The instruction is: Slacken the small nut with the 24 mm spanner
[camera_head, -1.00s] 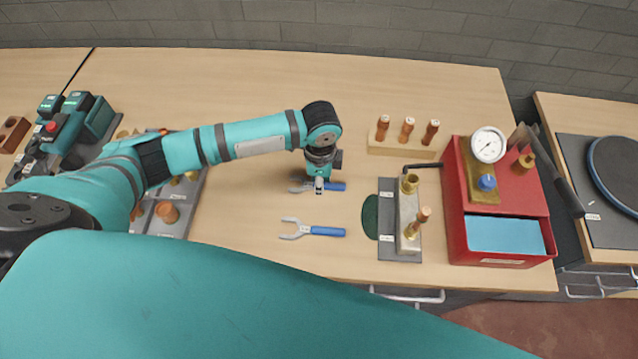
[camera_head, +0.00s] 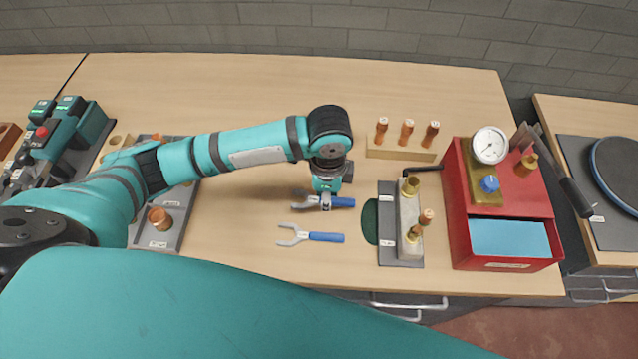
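Two open-ended spanners with blue handles are on the bench; their size labels are too small to read. The lower spanner (camera_head: 326,237) lies flat with its jaws to the left. My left gripper (camera_head: 325,203) comes down onto the upper spanner (camera_head: 342,202) from above and is shut around its middle. The spanner's jaws point left and its handle right. It seems at or just above the bench. A grey fixture (camera_head: 388,232) to the right carries a block with a larger brass fitting (camera_head: 410,186) at the back and a smaller brass nut (camera_head: 414,233) with copper at the front. My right gripper is out of view.
A wooden block (camera_head: 400,149) holding copper pieces stands behind the fixture. A red case (camera_head: 458,225) with a gauge (camera_head: 490,146) stands to its right. A dark green oval pad (camera_head: 370,222) lies left of the fixture. A grey tray (camera_head: 178,226) with copper parts is at left.

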